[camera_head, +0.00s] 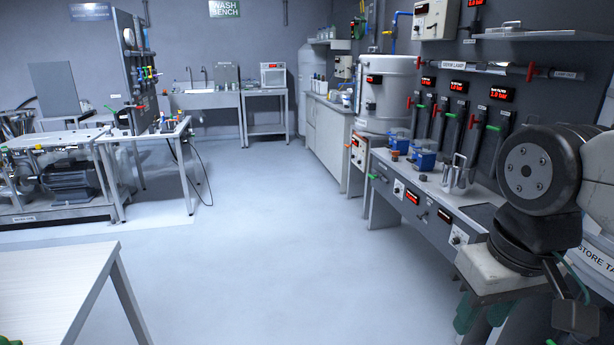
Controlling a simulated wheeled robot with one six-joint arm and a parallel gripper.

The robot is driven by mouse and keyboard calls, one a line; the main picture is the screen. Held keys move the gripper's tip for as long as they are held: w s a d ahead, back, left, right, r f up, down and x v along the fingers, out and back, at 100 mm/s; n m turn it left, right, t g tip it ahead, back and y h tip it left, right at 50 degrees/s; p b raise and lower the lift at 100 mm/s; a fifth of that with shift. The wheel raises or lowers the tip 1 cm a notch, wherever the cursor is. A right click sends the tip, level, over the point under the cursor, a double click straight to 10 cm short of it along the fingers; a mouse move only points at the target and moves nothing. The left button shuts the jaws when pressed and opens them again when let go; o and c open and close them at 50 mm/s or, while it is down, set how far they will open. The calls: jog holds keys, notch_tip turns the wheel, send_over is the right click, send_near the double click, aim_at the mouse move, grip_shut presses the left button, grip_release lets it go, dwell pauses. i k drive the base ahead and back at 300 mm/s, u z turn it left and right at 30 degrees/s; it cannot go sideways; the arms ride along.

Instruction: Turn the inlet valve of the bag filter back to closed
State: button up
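I cannot pick out which unit is the bag filter; no readable label names it. Several red and green valve handles (473,121) sit on dark vertical bodies on the right wall panel, under red pressure displays (502,94). Other coloured valve handles (147,74) are on a dark upright panel at the left. Whether any of these is the inlet valve cannot be told. My gripper (483,315) hangs at lower right, below my grey and black wrist. Its two dark green fingers look apart, with nothing seen between them. It is far from the left panel and in front of the right bench.
The right bench (425,212) carries blue devices (425,158) and metal vessels (458,175). A white table (55,285) stands at lower left. A pump skid (75,180) is at left, sinks (212,99) at the back. The middle floor is clear.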

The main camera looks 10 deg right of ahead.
aim_at(472, 122)
jog(key=z, duration=0.3)
jog(key=i, duration=1.95)
jog(key=z, duration=0.95)
jog(key=i, duration=1.2)
jog(key=z, duration=0.05)
